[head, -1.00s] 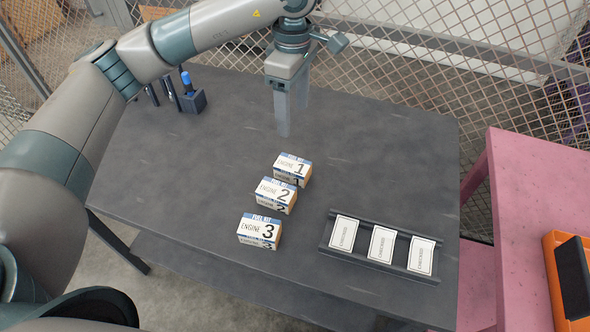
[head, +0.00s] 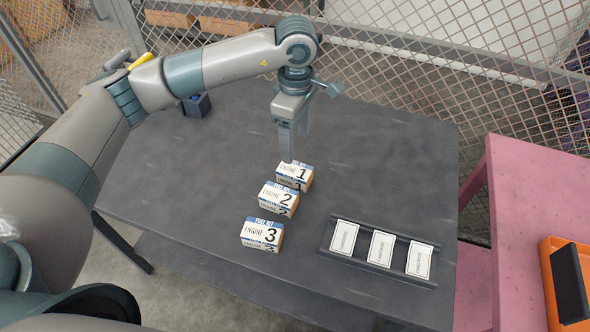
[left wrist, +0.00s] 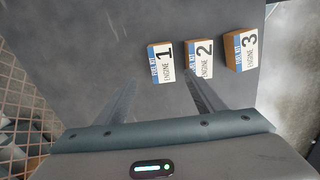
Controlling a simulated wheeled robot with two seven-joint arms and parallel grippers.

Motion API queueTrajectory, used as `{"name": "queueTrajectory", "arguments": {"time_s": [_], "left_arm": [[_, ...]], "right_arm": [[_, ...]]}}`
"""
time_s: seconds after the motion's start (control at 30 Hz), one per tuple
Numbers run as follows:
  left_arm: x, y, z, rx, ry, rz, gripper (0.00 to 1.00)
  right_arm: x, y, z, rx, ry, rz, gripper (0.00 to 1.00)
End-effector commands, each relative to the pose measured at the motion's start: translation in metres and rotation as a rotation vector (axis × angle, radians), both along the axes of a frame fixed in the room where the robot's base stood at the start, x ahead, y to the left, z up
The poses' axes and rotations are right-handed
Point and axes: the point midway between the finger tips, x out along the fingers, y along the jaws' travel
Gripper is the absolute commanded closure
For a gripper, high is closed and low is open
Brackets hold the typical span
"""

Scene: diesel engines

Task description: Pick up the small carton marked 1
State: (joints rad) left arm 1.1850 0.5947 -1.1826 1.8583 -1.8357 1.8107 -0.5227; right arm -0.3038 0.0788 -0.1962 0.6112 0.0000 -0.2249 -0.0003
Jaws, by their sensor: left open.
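The small carton marked 1 (head: 295,175) stands on the dark grey table, farthest back in a row of three. It is white and blue with brown sides and reads ENGINE 1. My left gripper (head: 295,150) is open and empty, pointing down just behind and above this carton. The near finger's tip overlaps the carton's back edge in the head view; I cannot tell whether it touches. In the left wrist view carton 1 (left wrist: 161,63) lies beyond the fingertips (left wrist: 160,80), roughly between them. My right gripper is not in view.
Carton 2 (head: 278,198) and carton 3 (head: 262,233) stand close in front of carton 1. A dark tray (head: 325,242) with three white cards lies to the right. A tool holder (head: 197,105) is at the back left. A pink table (head: 520,210) stands at right.

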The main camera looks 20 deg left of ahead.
Motion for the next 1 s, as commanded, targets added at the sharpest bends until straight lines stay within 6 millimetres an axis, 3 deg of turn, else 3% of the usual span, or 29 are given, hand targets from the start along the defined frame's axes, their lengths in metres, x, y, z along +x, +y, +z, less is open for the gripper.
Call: {"name": "queueTrajectory", "arguments": {"time_s": [0.33,0.77,1.0], "left_arm": [[-0.001,0.0,-0.05,0.0,0.001,-0.001,0.38],[0.0,0.0,-0.057,0.0,0.0,-0.001,0.38],[-0.003,0.0,-0.067,0.001,0.003,0.0,0.38]], "right_arm": [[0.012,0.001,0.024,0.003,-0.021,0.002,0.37],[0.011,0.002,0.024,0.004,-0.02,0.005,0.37],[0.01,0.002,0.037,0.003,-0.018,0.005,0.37]]}}
